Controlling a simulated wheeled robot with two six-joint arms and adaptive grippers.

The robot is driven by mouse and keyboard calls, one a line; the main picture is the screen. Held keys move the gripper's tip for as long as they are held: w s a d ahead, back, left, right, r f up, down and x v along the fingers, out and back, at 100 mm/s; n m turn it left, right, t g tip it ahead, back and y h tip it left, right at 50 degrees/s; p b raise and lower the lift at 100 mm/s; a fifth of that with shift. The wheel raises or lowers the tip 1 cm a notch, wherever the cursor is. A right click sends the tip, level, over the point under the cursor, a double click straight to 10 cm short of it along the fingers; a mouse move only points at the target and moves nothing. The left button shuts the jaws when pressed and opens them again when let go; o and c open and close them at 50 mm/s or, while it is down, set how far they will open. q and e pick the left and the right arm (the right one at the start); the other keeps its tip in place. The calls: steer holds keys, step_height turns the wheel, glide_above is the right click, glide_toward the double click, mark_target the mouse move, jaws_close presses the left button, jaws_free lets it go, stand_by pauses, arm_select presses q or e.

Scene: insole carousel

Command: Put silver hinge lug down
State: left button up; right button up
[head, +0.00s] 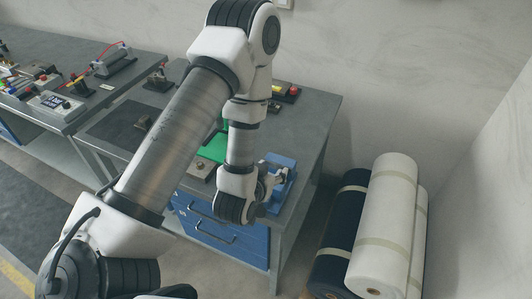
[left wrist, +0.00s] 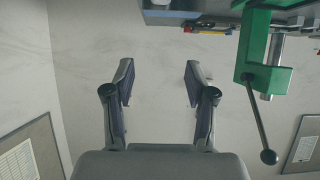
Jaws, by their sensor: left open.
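My left gripper (left wrist: 158,85) is open in the left wrist view, with nothing between its two fingers and pale wall behind them. In the head view the left gripper (head: 275,181) is small and partly hidden by my wrist, at the blue fixture (head: 285,165) on the right end of the workbench. I cannot make out the silver hinge lug for sure in either view. My right gripper is not in view.
A green vise (left wrist: 262,60) with a dark lever handle is close to the right finger in the left wrist view. The grey workbench (head: 318,112) has blue drawers below. Fabric rolls (head: 383,225) stand right of it. A second bench (head: 75,50) holds tools.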

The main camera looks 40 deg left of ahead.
arm_select(q)
steer(key=s+d+f+g+h+p, duration=0.1)
steer(key=s+d+f+g, duration=0.1)
steer(key=s+f+g, duration=0.2)
steer(key=s+d+f+m+g+h+p, duration=0.1)
steer(key=s+f+g, duration=0.3)
steer(key=s, duration=0.6)
steer(key=s+d+f+m+g+h+p, duration=0.1)
steer(key=s+d+f+g+p, duration=0.1)
steer(key=s, duration=0.5)
step_height(320, 180, down, 2)
steer(key=shift+s+d+g, duration=0.25)
steer(key=shift+d+g, duration=0.6)
steer(key=shift+g, duration=0.15)
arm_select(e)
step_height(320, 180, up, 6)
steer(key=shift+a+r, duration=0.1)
